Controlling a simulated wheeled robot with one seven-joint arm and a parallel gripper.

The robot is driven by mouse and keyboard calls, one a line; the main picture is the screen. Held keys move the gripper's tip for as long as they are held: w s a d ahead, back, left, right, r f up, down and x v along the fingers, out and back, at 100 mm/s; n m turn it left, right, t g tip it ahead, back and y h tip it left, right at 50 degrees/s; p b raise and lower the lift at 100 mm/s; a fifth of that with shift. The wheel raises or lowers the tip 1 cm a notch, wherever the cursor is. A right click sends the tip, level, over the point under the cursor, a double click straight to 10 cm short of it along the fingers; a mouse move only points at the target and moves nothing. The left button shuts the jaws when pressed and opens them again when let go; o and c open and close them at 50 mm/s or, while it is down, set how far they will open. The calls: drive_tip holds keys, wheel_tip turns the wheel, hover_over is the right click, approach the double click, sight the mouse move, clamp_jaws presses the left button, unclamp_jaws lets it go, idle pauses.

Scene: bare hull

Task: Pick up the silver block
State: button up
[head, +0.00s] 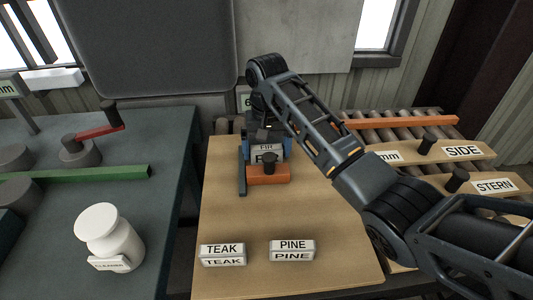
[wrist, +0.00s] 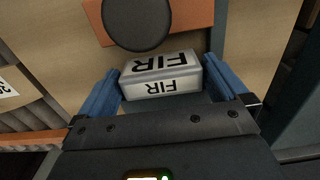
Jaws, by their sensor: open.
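A silver block labelled FIR (head: 267,147) lies on the wooden board, partly hidden by my gripper in the head view. The FIR block also shows in the wrist view (wrist: 160,75), with its label upside down. My gripper (wrist: 161,68) is open, with one blue finger on each side of this block. I cannot tell whether the fingers touch it. Two similar silver blocks, labelled TEAK (head: 222,255) and PINE (head: 292,251), sit apart near the front of the board.
An orange piece with a black knob (head: 268,174) lies just in front of the FIR block. The wooden board (head: 330,262) is otherwise largely clear. A white jar (head: 112,235) stands on the dark table at left. Rollers and labelled planks (head: 470,151) are at right.

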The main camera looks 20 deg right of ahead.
drive_tip(key=c, duration=1)
drive_tip(key=shift+r, duration=0.1)
